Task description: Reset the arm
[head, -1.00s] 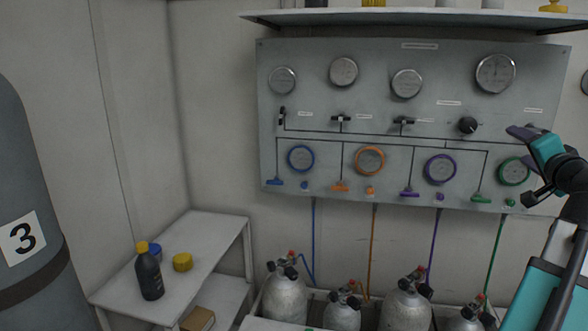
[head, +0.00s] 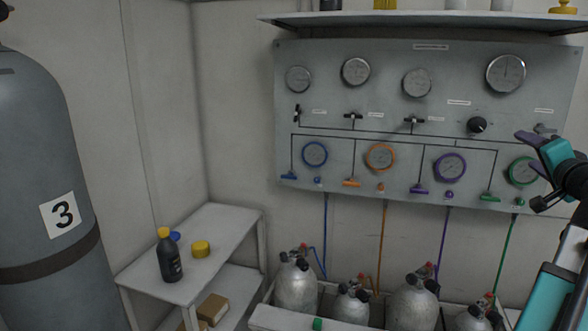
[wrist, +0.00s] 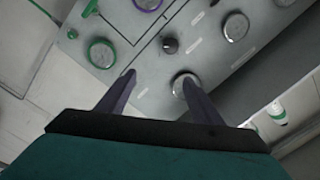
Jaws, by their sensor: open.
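My gripper (head: 534,154) is at the right of the head view, in front of the right end of the grey air panel (head: 390,110). Its two dark fingers are apart and empty. In the wrist view my gripper (wrist: 158,80) points at the panel (wrist: 140,50), with a gauge (wrist: 183,85) partly behind the right finger. The black knob (wrist: 170,46) and the green-ringed gauge (wrist: 101,53) lie beyond the fingers, clear of them. In the head view the black knob (head: 477,125) and the green-ringed gauge (head: 522,171) are left of and beside my gripper.
Several grey cylinders (head: 297,285) stand in a rack below the panel. A shelf (head: 430,19) juts out above it. A large cylinder (head: 45,150) marked 3 stands far left.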

